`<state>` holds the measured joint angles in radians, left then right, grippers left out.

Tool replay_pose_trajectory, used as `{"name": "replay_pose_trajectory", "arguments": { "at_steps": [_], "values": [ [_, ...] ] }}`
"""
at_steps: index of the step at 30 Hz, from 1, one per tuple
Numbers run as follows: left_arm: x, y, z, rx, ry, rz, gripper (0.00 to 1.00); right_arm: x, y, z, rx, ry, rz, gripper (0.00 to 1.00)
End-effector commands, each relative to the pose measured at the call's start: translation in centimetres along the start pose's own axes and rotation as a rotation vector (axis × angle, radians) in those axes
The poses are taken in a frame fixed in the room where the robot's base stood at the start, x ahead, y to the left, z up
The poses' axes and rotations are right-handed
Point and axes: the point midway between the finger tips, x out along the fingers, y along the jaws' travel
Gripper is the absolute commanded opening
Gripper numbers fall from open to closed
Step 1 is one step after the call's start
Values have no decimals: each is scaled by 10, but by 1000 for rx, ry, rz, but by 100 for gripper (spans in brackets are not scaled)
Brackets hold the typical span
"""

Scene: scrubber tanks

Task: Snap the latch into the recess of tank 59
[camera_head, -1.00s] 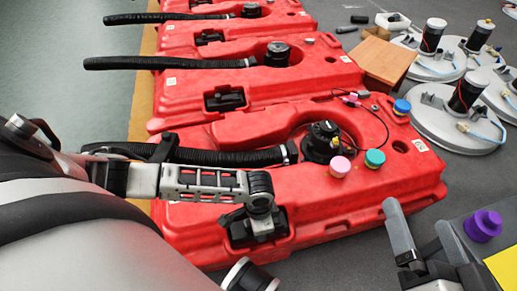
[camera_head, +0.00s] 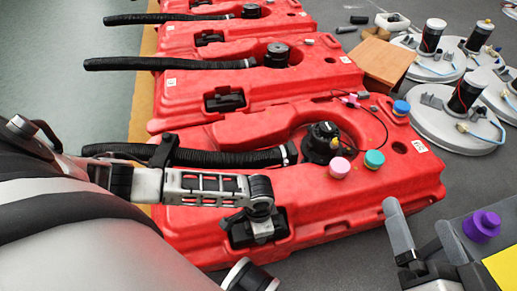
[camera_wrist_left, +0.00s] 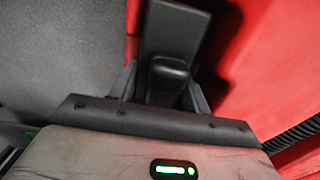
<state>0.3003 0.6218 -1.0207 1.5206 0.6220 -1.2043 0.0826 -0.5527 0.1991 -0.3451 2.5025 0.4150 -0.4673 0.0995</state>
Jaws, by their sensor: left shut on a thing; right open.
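The nearest red tank (camera_head: 330,205) lies flat, with a white number label at its right end that looks like 59. Its recess (camera_head: 282,236) is a dark opening in the near side. My left gripper (camera_head: 262,232) is at this recess, shut on the black latch (camera_head: 240,230). In the left wrist view the latch (camera_wrist_left: 170,75) shows between the two fingers, with red tank wall to the right. The gripper hides part of the latch, so I cannot tell whether it is fully seated. My right gripper (camera_head: 425,245) is open and empty, right of the tank.
A black hose (camera_head: 225,157) and black cap (camera_head: 322,140) are on the tank, with pink (camera_head: 340,167) and teal (camera_head: 374,158) knobs. More red tanks stand behind. Round grey units (camera_head: 440,115) and a wooden block (camera_head: 385,62) lie at upper right. A purple knob (camera_head: 482,226) is at lower right.

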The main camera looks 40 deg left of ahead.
Motion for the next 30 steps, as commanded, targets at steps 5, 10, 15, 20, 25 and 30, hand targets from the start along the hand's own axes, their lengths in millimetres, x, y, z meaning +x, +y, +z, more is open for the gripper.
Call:
{"name": "replay_pose_trajectory", "arguments": {
  "at_steps": [5,10,15,20,25,30],
  "values": [
    [1,0,0,0,1,0,19,0,0,-1,0,0,0,100],
    [1,0,0,0,1,0,19,0,0,-1,0,0,0,100],
    [2,0,0,0,1,-1,19,0,0,0,0,0,0,100],
    [4,0,0,0,1,0,19,0,0,1,0,0,0,100],
    [6,0,0,0,1,0,19,0,1,2,0,0,0,100],
    [9,0,0,0,1,0,19,0,1,3,0,0,0,100]
  ]
}}
